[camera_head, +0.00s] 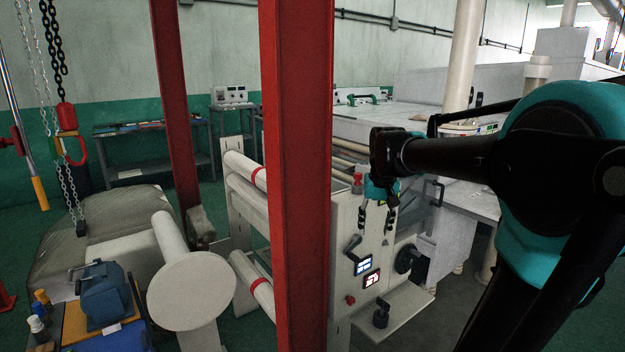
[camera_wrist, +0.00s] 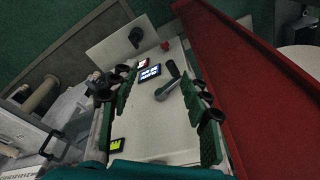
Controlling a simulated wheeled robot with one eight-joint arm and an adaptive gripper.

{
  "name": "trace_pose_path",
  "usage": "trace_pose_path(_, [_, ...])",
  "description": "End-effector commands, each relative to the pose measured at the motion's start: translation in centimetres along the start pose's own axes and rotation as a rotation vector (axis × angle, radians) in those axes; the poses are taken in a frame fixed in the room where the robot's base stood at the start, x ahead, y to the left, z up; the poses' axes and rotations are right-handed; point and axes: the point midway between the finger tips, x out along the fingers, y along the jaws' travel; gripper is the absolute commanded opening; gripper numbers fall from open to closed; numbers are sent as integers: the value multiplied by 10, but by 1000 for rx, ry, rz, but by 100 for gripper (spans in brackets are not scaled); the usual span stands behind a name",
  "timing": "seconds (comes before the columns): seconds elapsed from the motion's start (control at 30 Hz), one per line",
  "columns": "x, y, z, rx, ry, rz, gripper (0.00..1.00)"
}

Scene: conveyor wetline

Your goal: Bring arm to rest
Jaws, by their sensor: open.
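My arm (camera_head: 450,158) reaches in from the right of the head view, black with teal covers. My gripper (camera_head: 377,210) hangs at its end in front of the pale machine panel (camera_head: 345,225). In the wrist view my gripper (camera_wrist: 160,110) is open, with green-padded fingers wide apart and nothing between them. Beyond the fingers lie the panel's grey lever (camera_wrist: 168,88) and a lit blue display (camera_wrist: 149,73). I cannot tell how far the fingertips are from the panel.
A red steel post (camera_head: 296,180) stands just left of the panel; it also shows in the wrist view (camera_wrist: 255,75). A black knob (camera_head: 410,261) and a small shelf (camera_head: 400,310) project from the machine. Chains (camera_head: 55,130) hang at far left.

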Motion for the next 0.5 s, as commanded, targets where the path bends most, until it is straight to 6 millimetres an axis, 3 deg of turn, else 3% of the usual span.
trace_pose_path(0.03, [24, 5, 20, -8, 20, -2, 48])
trace_pose_path(0.1, [54, 11, 46, -19, 50, -3, 48])
trace_pose_path(0.3, [127, 27, 127, -54, 130, -5, 48])
trace_pose_path(0.5, [167, 36, 186, -76, 183, -3, 48])
